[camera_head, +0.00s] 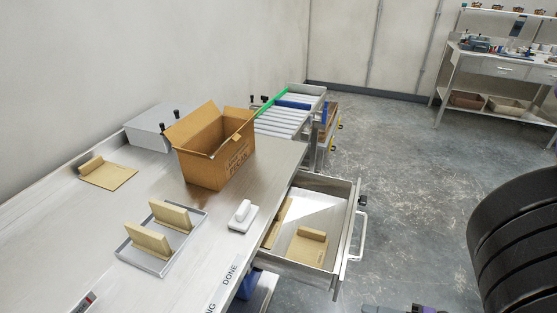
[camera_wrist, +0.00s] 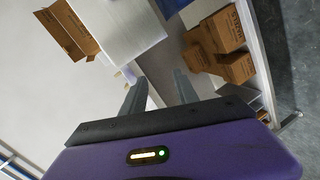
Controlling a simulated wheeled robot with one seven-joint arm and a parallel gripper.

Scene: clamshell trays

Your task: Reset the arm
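My gripper (camera_wrist: 158,88) shows in the wrist view with its two grey fingers apart and nothing between them. Its purple body with a small lit indicator fills the bottom of that view. In the head view only a bit of purple and grey shows at the bottom edge, right of the drawer, likely the wrist; the fingers are not visible there. The gripper touches nothing that I can see. In the wrist view, cardboard boxes (camera_wrist: 237,68) sit on a shelf beyond the fingers, and an open carton (camera_wrist: 72,30) is at the upper left.
A metal bench (camera_head: 75,225) holds an open cardboard box (camera_head: 215,160), a tray (camera_head: 130,257) with tan clamshells, another tan piece (camera_head: 108,176) and a white handled block (camera_head: 243,215). An open drawer (camera_head: 340,245) holding tan pieces juts right. Floor (camera_head: 400,180) beyond is clear.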

